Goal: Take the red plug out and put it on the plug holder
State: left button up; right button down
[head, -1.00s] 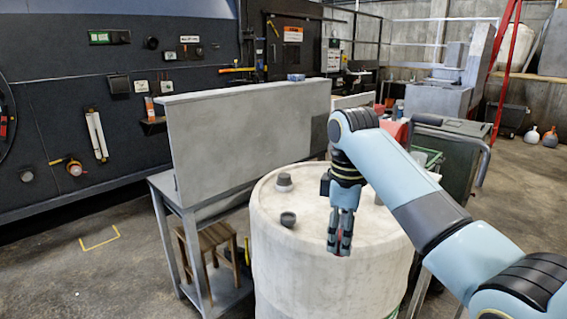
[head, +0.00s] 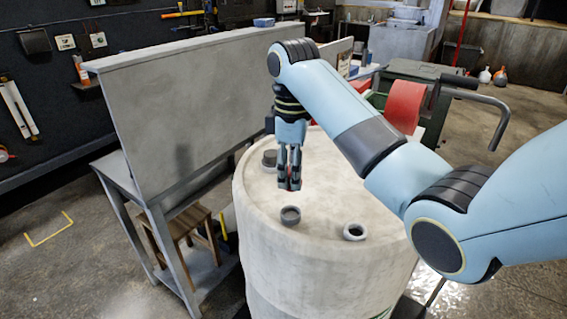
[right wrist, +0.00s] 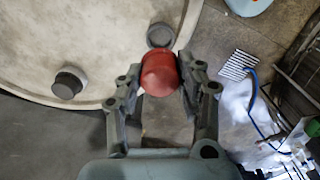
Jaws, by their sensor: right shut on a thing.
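My right gripper (head: 290,183) is shut on the red plug (right wrist: 160,74) and holds it above the barrel top. The wrist view shows the plug clamped between both fingers; in the head view only a little red shows at the fingertips. A dark grey cup-like ring (head: 291,215) stands on the barrel top just in front of the gripper; it may be the plug holder. A grey cap (head: 270,158) stands behind it. A white-rimmed round opening (head: 354,232) is to the right. My left gripper is out of view.
The pale barrel (head: 330,270) stands beside a grey bench with a tall upright panel (head: 190,105). A wooden stool (head: 185,228) is under the bench. A green bin (head: 430,80) and a red round object (head: 405,106) are behind my right arm.

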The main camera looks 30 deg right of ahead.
jog(key=shift+s, duration=0.1)
jog(key=shift+w+f, duration=0.2)
jog(key=shift+f, duration=0.1)
notch_tip(320, 180, down, 2)
jog(key=shift+s+f+b, duration=0.1)
jog(key=shift+f+b, duration=0.05)
jog(key=shift+b, duration=0.35)
jog(key=shift+f, duration=0.8)
jog(key=shift+f+b, duration=0.45)
jog(key=shift+f, duration=0.2)
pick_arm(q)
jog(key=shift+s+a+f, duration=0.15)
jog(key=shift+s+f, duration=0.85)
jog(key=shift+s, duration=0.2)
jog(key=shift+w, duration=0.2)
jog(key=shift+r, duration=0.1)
